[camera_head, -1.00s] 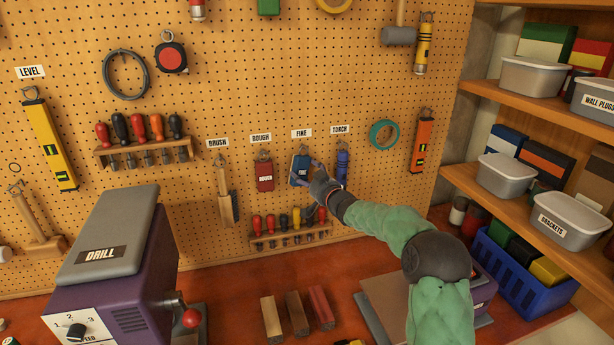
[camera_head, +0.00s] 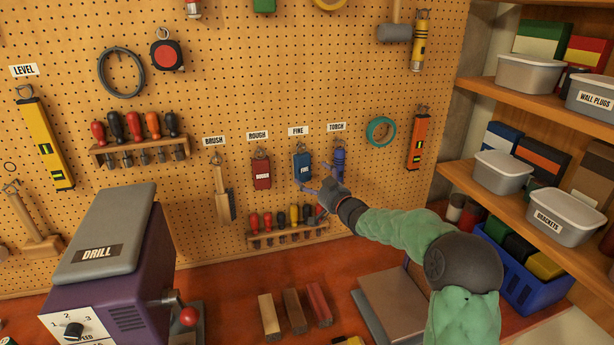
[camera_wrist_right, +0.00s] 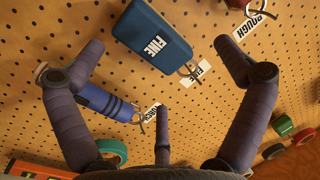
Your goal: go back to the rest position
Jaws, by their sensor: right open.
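My right gripper (camera_head: 318,192) is open and empty in front of the pegboard, just below the blue FINE block and left of the torch. In the right wrist view its fingers (camera_wrist_right: 165,75) are spread wide, with nothing between them but the view of the board. The blue FINE block (camera_head: 303,167) hangs on its hook under the FINE label and also shows in the right wrist view (camera_wrist_right: 150,38). The blue torch (camera_head: 339,160) hangs under the TORCH label, its lower part hidden by my gripper. My left gripper is not in view.
A screwdriver rack (camera_head: 290,236) is close below my right gripper. The red ROUGH block (camera_head: 262,173) and brush (camera_head: 222,190) hang to the left. The purple drill (camera_head: 115,265) stands at the front left. Shelves with bins (camera_head: 503,170) stand at the right.

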